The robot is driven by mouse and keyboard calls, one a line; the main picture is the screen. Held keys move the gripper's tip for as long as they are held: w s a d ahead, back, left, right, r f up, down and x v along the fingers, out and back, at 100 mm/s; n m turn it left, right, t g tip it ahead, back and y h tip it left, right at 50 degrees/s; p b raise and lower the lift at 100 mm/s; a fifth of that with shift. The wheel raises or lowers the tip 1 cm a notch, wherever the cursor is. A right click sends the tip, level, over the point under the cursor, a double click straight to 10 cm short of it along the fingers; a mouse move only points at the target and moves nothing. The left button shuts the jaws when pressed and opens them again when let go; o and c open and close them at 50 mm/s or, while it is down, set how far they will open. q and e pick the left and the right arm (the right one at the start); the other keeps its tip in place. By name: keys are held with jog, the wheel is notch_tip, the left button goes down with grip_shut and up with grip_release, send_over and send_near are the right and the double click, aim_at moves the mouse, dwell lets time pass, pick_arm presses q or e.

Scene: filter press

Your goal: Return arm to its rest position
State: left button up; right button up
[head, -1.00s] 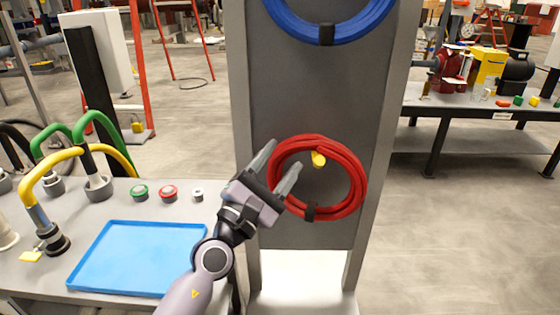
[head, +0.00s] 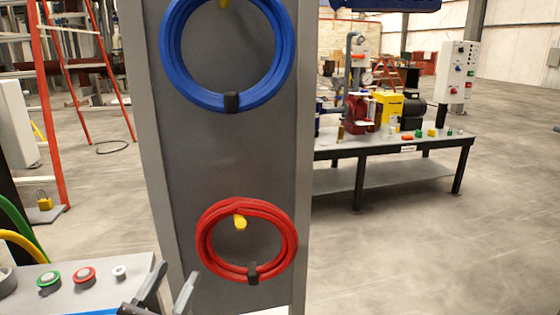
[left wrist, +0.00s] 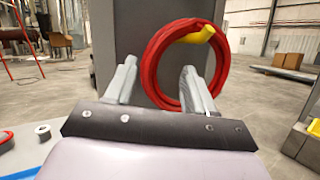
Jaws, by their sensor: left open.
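My left gripper (head: 168,292) is at the bottom edge of the head view, low and to the left of the red hose coil (head: 211,262). Its two fingers are spread apart with nothing between them. The red coil hangs on a yellow peg (head: 240,222) on a grey panel (head: 185,150). In the left wrist view the open fingers (left wrist: 158,85) point toward the panel, and the red coil (left wrist: 152,70) shows behind them, clear of the palm. Most of my left arm is out of the head view. My right gripper is not in view.
A blue hose coil (head: 172,75) hangs higher on the panel. A grey bench with a green button (head: 48,279), a red button (head: 84,275) and a small white knob (head: 120,272) is at lower left. Open floor (head: 420,240) lies to the right, before a workbench (head: 360,180).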

pick_arm(q)
jog(key=s+f+m+g+y+p, duration=0.1)
jog(key=s+f+m, duration=0.4)
jog(key=m, duration=0.6)
jog(key=s+a+f+m+g+y+p, duration=0.1)
jog(key=s+f+m+g+p, duration=0.3)
jog(key=f+m, duration=0.5)
jog(key=s+f+m+g+p, duration=0.3)
jog(key=s+f+m+g, duration=0.2)
jog(key=m, duration=0.9)
jog(key=s+f, duration=0.2)
jog(key=s, duration=0.1)
jog(key=shift+a+g+y, duration=0.4)
